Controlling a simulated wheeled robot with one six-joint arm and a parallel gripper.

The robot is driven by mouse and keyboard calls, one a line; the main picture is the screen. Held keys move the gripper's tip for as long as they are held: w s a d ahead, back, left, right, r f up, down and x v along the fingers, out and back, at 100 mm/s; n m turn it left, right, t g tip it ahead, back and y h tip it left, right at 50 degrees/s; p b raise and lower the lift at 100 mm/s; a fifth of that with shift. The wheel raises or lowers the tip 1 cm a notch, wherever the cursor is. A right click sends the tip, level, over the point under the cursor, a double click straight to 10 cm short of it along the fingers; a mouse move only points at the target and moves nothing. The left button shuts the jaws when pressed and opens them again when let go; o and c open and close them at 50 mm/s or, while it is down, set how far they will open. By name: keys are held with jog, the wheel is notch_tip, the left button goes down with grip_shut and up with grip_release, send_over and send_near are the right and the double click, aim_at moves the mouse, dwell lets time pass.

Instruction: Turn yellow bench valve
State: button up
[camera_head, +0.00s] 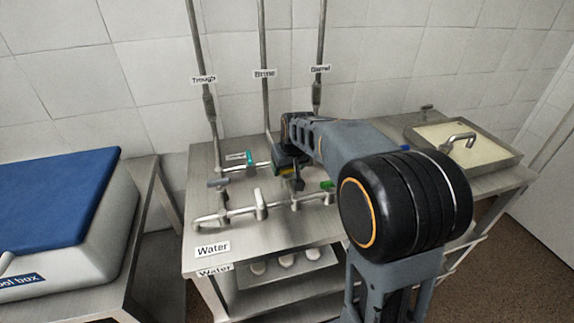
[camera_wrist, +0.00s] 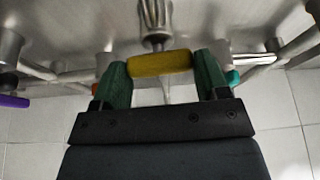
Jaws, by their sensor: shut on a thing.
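The yellow bench valve handle (camera_wrist: 160,63) lies crosswise between the two green fingers of my gripper (camera_wrist: 163,78) in the wrist view. My gripper is shut on it, with a finger at each end of the handle. A metal pipe fitting (camera_wrist: 155,25) joins the handle at its middle. In the head view my gripper (camera_head: 290,167) is over the bench pipework, and only a small yellow part of the valve (camera_head: 286,172) shows beneath it. My arm hides the area to its right.
The steel bench (camera_head: 205,192) carries pipes with a teal handle (camera_head: 249,158) and a green handle (camera_head: 327,186) near my gripper. Vertical pipes labelled Trough (camera_head: 203,80), Brine and Barrel rise behind. A tray (camera_head: 505,157) stands right; a blue-lidded box (camera_head: 55,205) stands left.

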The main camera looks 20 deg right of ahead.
jog(key=shift+m, duration=0.6)
jog(key=o, duration=0.9)
jog(key=shift+o, duration=0.2)
jog(key=p+v, duration=0.1)
jog(key=v, duration=1.2)
jog(key=shift+a+r, duration=0.25)
jog(key=shift+r, duration=0.15)
jog(key=shift+s, duration=0.1)
